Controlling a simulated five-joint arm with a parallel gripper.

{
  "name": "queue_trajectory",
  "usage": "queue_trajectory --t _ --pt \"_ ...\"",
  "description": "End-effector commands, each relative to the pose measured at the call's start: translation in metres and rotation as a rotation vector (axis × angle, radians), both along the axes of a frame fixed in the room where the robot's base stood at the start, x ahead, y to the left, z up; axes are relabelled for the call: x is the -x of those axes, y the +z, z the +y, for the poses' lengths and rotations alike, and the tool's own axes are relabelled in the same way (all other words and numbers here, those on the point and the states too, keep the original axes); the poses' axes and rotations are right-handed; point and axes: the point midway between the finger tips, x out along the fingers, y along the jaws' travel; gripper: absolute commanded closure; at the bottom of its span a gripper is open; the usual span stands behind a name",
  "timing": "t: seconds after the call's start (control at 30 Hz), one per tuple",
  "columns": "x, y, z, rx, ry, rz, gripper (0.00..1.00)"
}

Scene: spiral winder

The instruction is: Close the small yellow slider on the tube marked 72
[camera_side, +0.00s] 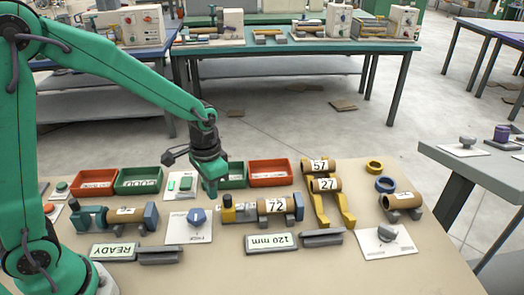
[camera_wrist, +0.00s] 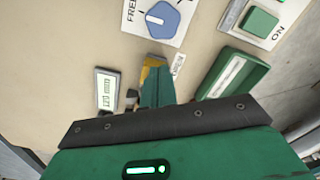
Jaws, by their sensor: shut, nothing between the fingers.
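The tube marked 72 (camera_side: 277,206) is brown with a white label and lies in a holder with a blue-grey end piece (camera_side: 298,206) at its right. The small yellow slider (camera_side: 228,212) stands left of the tube, with a dark grey part between them. My gripper (camera_side: 211,190) is shut and empty, pointing down just left of and above the slider. In the wrist view my gripper's green fingers (camera_wrist: 157,88) are together and partly cover the yellow slider (camera_wrist: 153,67). Whether they touch it I cannot tell.
A blue knob on a white plate (camera_side: 197,217) is left of the slider. A 120 mm sign (camera_side: 271,242) lies in front, green (camera_side: 234,175) and red (camera_side: 270,172) trays behind. Tubes 57 and 27 (camera_side: 325,185) rest on a yellow stand at the right.

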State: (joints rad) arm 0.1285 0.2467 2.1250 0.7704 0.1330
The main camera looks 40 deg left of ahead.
Motion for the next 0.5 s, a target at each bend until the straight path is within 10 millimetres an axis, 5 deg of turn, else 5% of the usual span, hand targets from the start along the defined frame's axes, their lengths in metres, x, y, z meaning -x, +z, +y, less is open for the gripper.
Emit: queue_trajectory --t 0.5 --pt "0.0 -0.015 0.0 0.0 0.0 0.001 1.0"
